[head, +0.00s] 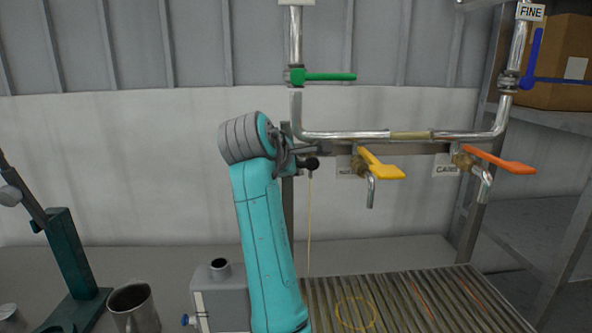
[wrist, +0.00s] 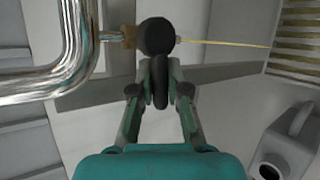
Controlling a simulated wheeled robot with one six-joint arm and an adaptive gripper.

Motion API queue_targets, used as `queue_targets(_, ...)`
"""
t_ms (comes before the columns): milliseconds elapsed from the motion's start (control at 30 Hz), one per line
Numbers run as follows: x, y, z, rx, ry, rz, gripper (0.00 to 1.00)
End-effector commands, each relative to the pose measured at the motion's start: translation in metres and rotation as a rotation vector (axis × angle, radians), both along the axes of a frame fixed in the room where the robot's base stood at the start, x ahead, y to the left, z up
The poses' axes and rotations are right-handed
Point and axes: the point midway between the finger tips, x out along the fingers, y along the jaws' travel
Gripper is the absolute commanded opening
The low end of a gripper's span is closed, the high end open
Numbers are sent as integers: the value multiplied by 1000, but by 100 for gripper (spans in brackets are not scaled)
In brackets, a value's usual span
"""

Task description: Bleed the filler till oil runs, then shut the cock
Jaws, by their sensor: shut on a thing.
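My gripper (head: 297,160) is at the left end of the horizontal pipework. In the wrist view my gripper (wrist: 160,90) is shut on the black handle (wrist: 160,92) of a small cock, whose round black end (wrist: 156,37) shows just beyond the fingertips. The black end (head: 311,163) also shows in the head view. A thin yellow stream of oil (head: 309,225) runs straight down from there towards the slatted grating (head: 390,300). The stream (wrist: 225,42) also shows in the wrist view. The fingers hide part of the handle.
A yellow lever (head: 382,168) and an orange lever (head: 505,162) sit on taps to the right. A green lever (head: 328,77) and a blue lever (head: 532,60) are on upright pipes. A grey can (head: 219,300), a metal mug (head: 134,308) and a dark green stand (head: 72,260) stand at lower left.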

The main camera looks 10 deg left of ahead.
Motion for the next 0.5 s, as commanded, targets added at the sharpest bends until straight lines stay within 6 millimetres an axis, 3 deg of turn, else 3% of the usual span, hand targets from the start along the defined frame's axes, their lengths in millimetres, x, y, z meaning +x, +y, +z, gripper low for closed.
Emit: queue_targets(500,0,0,5,116,33,0,0)
